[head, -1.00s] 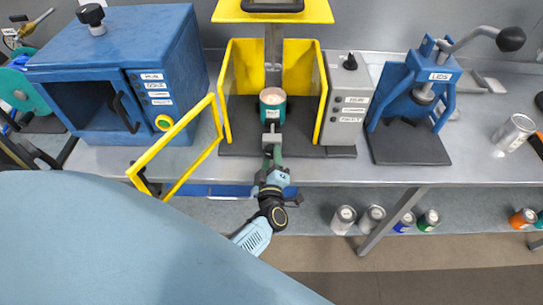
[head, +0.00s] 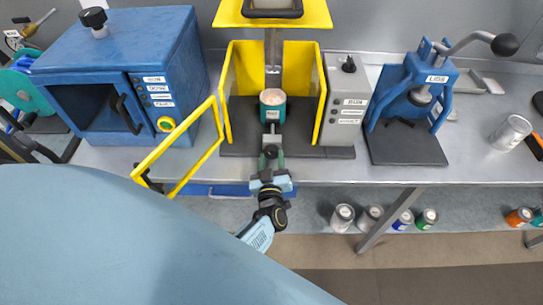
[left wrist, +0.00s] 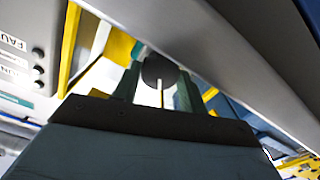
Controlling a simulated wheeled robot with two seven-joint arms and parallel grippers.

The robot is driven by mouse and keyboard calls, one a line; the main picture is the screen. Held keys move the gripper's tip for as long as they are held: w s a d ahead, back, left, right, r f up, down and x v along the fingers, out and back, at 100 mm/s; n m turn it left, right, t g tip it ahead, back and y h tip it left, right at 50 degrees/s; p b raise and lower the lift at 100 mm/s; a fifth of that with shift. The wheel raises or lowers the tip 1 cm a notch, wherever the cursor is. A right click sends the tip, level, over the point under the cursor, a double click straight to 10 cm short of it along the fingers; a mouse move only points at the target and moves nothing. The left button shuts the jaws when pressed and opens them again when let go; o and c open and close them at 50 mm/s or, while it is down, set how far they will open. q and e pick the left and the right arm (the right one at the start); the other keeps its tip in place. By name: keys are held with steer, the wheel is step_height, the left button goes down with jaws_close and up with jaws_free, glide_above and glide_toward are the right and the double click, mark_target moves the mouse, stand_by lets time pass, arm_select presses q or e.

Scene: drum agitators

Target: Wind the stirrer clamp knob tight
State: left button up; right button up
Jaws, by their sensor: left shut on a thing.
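The dark round knob (left wrist: 160,70) sits between the green fingers of my left gripper (left wrist: 158,88) in the left wrist view, with a thin pale rod below it. In the head view my left gripper (head: 271,157) is at the front of the yellow-framed machine (head: 242,75), shut on the knob. The grey clamp piece lies just in front of a teal can (head: 273,110) with pale contents, which stands inside the frame. The fingers hide much of the knob in the head view. My right gripper is not in view.
The yellow door (head: 182,150) stands open at left, beside a blue cabinet (head: 120,75). A grey control box (head: 346,100) is close on the right, then a blue lever press (head: 412,95). Several cans (head: 342,217) stand below the bench edge.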

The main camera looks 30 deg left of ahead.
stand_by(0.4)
arm_select(q)
steer(key=o, duration=1)
steer(key=v, duration=1.3)
steer(key=shift+s+b, duration=0.25)
steer(key=shift+b, duration=0.05)
